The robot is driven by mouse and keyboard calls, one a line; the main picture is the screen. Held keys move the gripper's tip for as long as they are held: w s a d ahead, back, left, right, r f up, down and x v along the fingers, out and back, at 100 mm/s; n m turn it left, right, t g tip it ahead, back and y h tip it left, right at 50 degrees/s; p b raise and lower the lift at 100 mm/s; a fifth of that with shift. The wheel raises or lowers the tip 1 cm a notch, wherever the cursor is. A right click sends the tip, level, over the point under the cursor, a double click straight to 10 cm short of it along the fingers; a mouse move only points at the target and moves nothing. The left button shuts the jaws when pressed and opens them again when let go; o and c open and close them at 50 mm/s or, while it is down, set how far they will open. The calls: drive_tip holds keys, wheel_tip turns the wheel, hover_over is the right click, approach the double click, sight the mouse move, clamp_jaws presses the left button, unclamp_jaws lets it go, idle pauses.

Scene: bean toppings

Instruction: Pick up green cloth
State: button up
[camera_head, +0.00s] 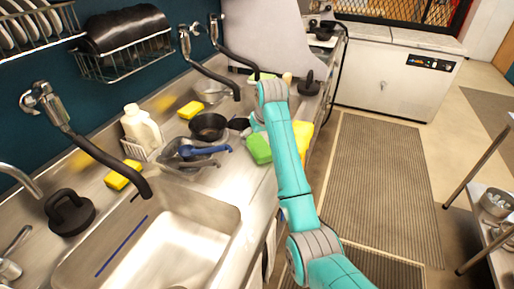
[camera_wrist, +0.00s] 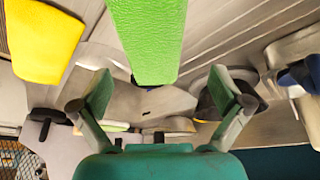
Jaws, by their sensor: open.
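The green cloth (camera_head: 259,149) lies at the front edge of the steel counter, beside my arm in the head view. In the wrist view the green cloth (camera_wrist: 148,38) hangs into the picture from the top, its end above the gap between the fingers. My gripper (camera_wrist: 160,88) is open and empty, with its two fingers spread apart. In the head view my gripper is mostly hidden by my own arm, just beyond the cloth.
A yellow cloth (camera_head: 302,136) lies right of the green one, partly behind my arm; it also shows in the wrist view (camera_wrist: 42,42). A black pan (camera_head: 207,126) and a grey tub with a blue-handled tool (camera_head: 203,150) stand to the left. A sink (camera_head: 165,235) lies nearer.

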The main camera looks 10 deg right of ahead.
sight(258, 143)
drive_tip(key=x, duration=0.5)
drive_tip(key=shift+w+d, duration=0.1)
drive_tip(key=shift+d, duration=0.25)
drive_tip(key=c, duration=1.3)
drive_tip(key=shift+r, duration=0.1)
